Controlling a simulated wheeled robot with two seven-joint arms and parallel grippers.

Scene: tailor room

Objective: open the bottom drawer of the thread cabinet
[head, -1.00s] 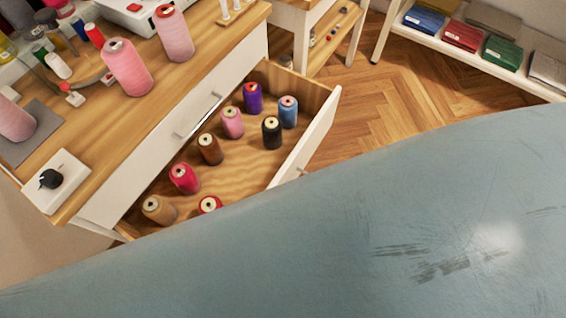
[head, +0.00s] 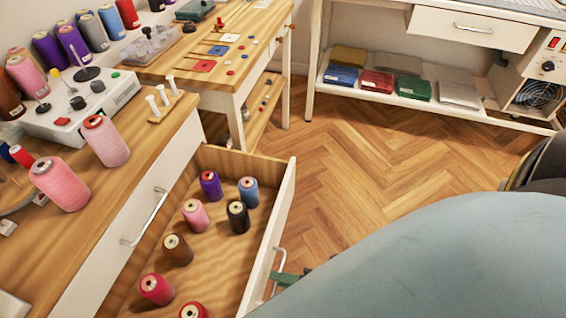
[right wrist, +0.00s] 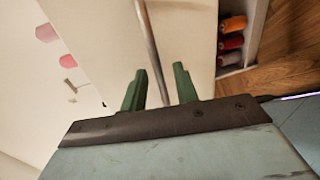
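The thread cabinet (head: 100,250) stands at the left in the head view. A drawer (head: 225,285) below the shut upper drawer front is pulled out, with several thread spools standing inside. Its metal handle (head: 276,268) is on the outer face of the drawer front (head: 283,215). My right gripper (head: 290,277) is at this handle, mostly hidden behind my blue-grey arm. In the right wrist view the green fingers (right wrist: 160,85) stand apart, with the handle bar (right wrist: 148,45) running between them and gaps on both sides. My left gripper is not in view.
The shut upper drawer's handle (head: 148,217) is at left. Large pink spools (head: 60,185) and a white machine (head: 85,110) stand on the cabinet top. A wooden table (head: 215,75) and a bench with folded cloths (head: 375,82) are behind. Wood floor (head: 400,150) is clear beyond the drawer.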

